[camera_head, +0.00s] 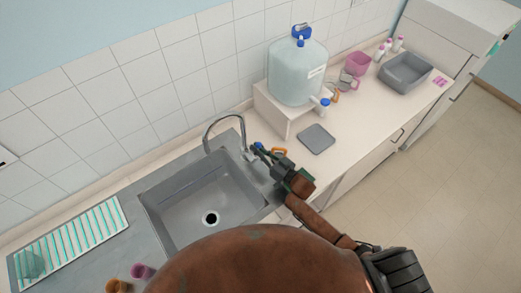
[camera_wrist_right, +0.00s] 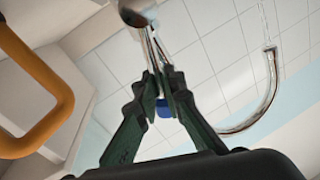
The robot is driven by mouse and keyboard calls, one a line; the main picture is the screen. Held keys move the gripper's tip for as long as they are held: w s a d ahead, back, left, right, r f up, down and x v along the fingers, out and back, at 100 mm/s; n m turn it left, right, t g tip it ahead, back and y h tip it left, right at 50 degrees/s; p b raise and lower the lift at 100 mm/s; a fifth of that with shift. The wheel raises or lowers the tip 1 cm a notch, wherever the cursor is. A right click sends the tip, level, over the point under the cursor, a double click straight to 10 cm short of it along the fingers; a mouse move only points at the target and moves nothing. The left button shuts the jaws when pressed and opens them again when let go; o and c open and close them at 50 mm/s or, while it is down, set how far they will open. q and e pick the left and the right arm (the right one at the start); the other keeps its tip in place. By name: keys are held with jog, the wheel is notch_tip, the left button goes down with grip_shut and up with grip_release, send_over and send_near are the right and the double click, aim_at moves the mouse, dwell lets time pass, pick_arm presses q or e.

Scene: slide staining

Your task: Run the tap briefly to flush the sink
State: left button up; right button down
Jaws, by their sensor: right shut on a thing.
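The grey sink (camera_head: 180,205) is set in the worktop and has a dark round drain (camera_head: 210,219). The curved metal tap (camera_head: 222,119) stands at its back right corner. My right gripper (camera_head: 259,151) is at the tap's base, its fingers shut on what appears to be the tap's lever. In the right wrist view the fingers (camera_wrist_right: 163,85) close together by a blue part (camera_wrist_right: 164,108). The tap's spout (camera_wrist_right: 262,105) shows there, with a thin clear streak like water at its end. In the head view no stream can be made out. My left gripper is not in view.
An orange loop (camera_wrist_right: 58,100) is close beside my right gripper. A water carboy (camera_head: 296,75) stands on a white stand (camera_head: 268,106) behind it. A grey tray (camera_head: 316,139) lies to the right. A striped drying rack (camera_head: 70,243) is left of the sink.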

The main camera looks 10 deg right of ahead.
jog(key=c, duration=2)
grip_release()
jog(key=v, duration=1.2)
